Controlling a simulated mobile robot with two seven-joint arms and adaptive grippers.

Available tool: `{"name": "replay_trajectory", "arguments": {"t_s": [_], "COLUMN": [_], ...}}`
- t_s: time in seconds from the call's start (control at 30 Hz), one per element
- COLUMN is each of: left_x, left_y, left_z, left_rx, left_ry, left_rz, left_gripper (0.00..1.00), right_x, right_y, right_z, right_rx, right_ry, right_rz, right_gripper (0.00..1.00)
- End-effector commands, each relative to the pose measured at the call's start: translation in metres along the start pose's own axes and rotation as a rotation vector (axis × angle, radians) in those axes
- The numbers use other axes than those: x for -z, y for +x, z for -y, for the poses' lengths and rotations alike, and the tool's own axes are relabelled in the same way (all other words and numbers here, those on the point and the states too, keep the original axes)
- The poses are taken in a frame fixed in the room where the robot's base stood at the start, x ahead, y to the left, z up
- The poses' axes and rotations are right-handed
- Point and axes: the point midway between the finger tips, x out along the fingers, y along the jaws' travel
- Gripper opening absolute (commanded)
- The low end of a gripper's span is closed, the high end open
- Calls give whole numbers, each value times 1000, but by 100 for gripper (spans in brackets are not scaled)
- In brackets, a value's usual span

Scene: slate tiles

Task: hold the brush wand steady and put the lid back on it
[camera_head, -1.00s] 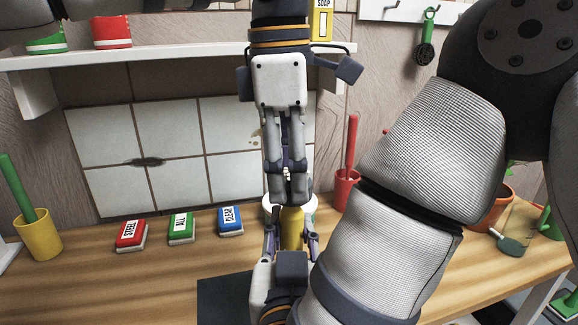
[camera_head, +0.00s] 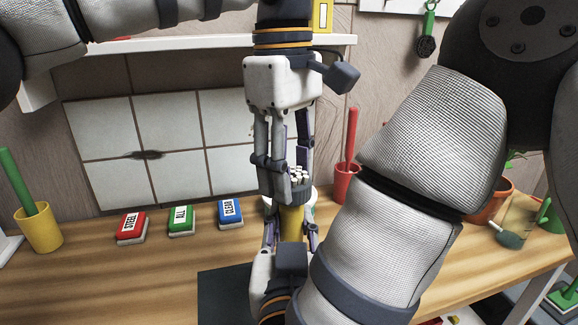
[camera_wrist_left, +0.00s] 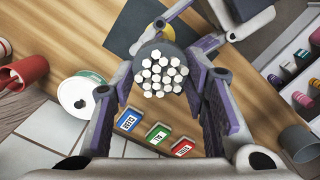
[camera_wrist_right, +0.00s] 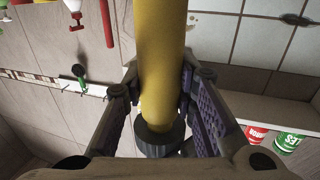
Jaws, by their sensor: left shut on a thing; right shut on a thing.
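The yellow brush wand (camera_head: 292,222) stands upright; my right gripper (camera_head: 291,238) is shut on it from below. In the right wrist view, the wand (camera_wrist_right: 158,60) runs between the fingers to a dark ridged ring. The lid (camera_wrist_left: 160,55) appears to be that dark round piece, with white bristle tufts showing in it. It sits at the wand's top end; whether it is fully seated cannot be told. My left gripper (camera_wrist_left: 162,80) points down from above, shut around the dark piece. One left finger partly hides it in the head view.
Red, green and blue labelled blocks (camera_head: 181,221) lie left of the wand. A yellow cup (camera_head: 40,230) stands far left and a red cup (camera_head: 346,184) behind right. A white round container (camera_wrist_left: 82,97) stands close by. A dark mat (camera_head: 222,292) lies in front.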

Motion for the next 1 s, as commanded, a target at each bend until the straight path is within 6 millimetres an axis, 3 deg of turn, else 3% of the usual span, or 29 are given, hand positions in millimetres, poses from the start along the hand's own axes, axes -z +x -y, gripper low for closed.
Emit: {"name": "replay_trajectory", "arguments": {"t_s": [0.3,0.43,0.6,0.87,0.9,0.97,1.0], "left_x": [-3,-4,-4,-4,-4,-4,-4], "left_y": [1,1,1,1,1,1,1], "left_z": [-3,-3,-3,-3,-3,-3,-3], "left_rx": [81,103,116,116,116,116,116], "left_ry": [1184,1523,1709,1720,1720,1719,1719], "left_rz": [-5,-9,-10,-10,-10,-10,-10], "left_gripper": [19,19,19,19,46,59,61], "right_x": [0,0,0,-1,-1,0,0], "right_y": [0,0,0,0,0,0,0], "right_z": [0,0,0,0,0,0,0], "right_rx": [0,0,0,0,0,0,0], "right_ry": [0,0,0,0,0,0,0], "right_rz": [1,1,1,2,2,2,1], "right_gripper": [0,0,0,0,0,0,0]}}
